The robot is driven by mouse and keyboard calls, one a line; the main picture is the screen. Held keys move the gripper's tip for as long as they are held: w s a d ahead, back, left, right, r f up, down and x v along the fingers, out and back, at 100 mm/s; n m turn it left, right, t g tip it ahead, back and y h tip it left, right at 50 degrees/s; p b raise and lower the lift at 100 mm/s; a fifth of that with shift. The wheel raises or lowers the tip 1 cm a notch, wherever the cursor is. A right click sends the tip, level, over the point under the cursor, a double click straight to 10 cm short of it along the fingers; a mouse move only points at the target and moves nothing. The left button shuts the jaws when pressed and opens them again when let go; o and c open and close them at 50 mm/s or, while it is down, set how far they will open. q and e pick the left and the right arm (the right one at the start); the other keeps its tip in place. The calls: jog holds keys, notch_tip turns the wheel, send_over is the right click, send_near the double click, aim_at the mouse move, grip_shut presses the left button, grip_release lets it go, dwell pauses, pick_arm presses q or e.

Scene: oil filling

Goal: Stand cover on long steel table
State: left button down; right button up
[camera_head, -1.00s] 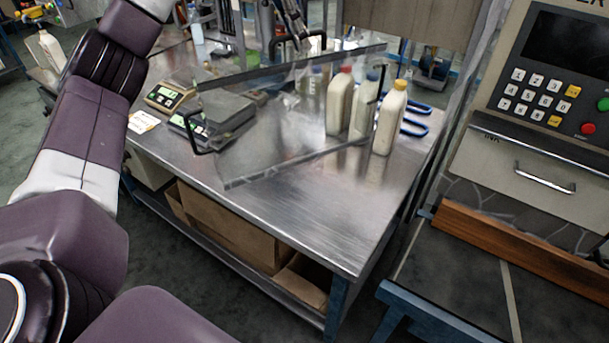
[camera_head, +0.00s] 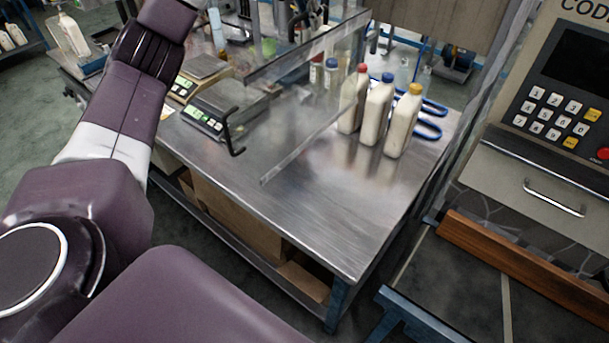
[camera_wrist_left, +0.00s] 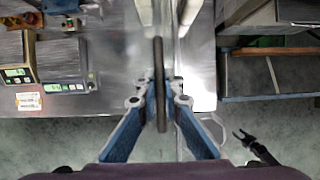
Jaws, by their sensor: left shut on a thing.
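My left gripper (camera_wrist_left: 161,98) is shut on the cover's dark handle in the left wrist view. In the head view it is only partly seen at the top. In the left wrist view, a small dark forked part (camera_wrist_left: 250,143) at lower right may be my right gripper; its state is unclear.
Several bottles with coloured caps (camera_head: 375,110) stand right of the cover. Two scales (camera_head: 207,112) stand to its left. Blue-handled items (camera_head: 430,128) lie behind the bottles. The table's front right part is bare. A machine with a keypad (camera_head: 555,115) stands at the right.

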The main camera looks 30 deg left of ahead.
aim_at(304, 80)
pick_arm(q)
notch_tip(304, 80, down, 20)
jog(key=p, duration=0.2)
jog(key=shift+p, duration=0.4)
dwell(0.4)
jog(key=shift+f, duration=0.15)
jog(key=c, duration=2.1)
grip_release()
jog(key=b+v, duration=0.2)
jog(key=v, duration=1)
jog(key=shift+b, duration=0.35)
